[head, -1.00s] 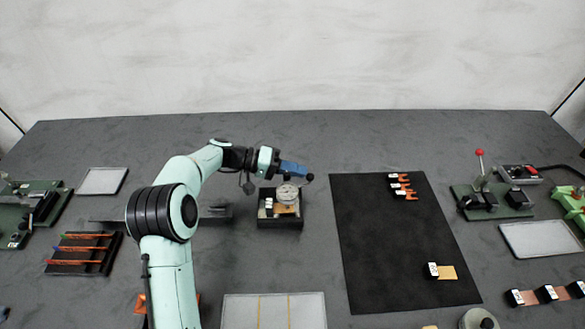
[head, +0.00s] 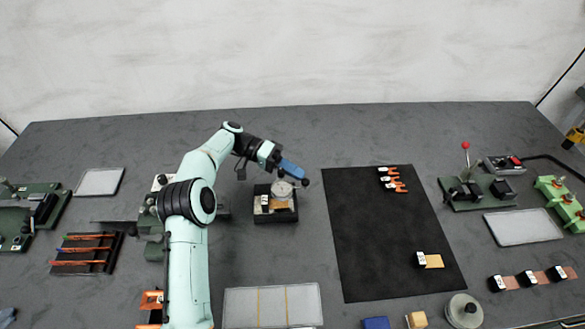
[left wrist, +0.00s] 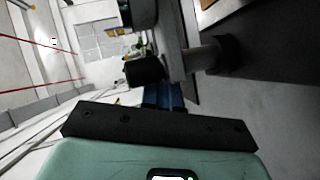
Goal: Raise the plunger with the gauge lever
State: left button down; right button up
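The dial gauge (head: 283,190) has a round pale face and stands on a small black base box (head: 262,213) in the middle of the table. My left gripper (head: 298,174) has blue fingers and is just behind and to the right of the gauge face. Its dark tip end is close beside the gauge. In the left wrist view the blue fingers (left wrist: 163,96) lie close together. A black round part (left wrist: 145,70) and a grey shaft (left wrist: 203,58) are right in front of them. I cannot make out the lever or plunger, nor whether the fingers touch them. My right gripper is not seen.
A black mat (head: 385,235) with orange-tipped clips (head: 393,180) lies to the right. A pale divided tray (head: 272,305) is in front. A rack of coloured rods (head: 86,252) is at the left. A red-knobbed lever fixture (head: 476,190) stands at the right.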

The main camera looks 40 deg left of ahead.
pick_arm(q)
jog(key=shift+w+d+r, duration=0.1)
jog(key=shift+w+d, duration=0.05)
jog(key=shift+d, duration=0.05)
dwell(0.3)
jog(key=p+v, duration=0.1)
jog(key=v, duration=0.5)
jog(key=shift+a+p, duration=0.2)
jog(key=shift+p, duration=0.1)
jog(key=shift+v, duration=0.75)
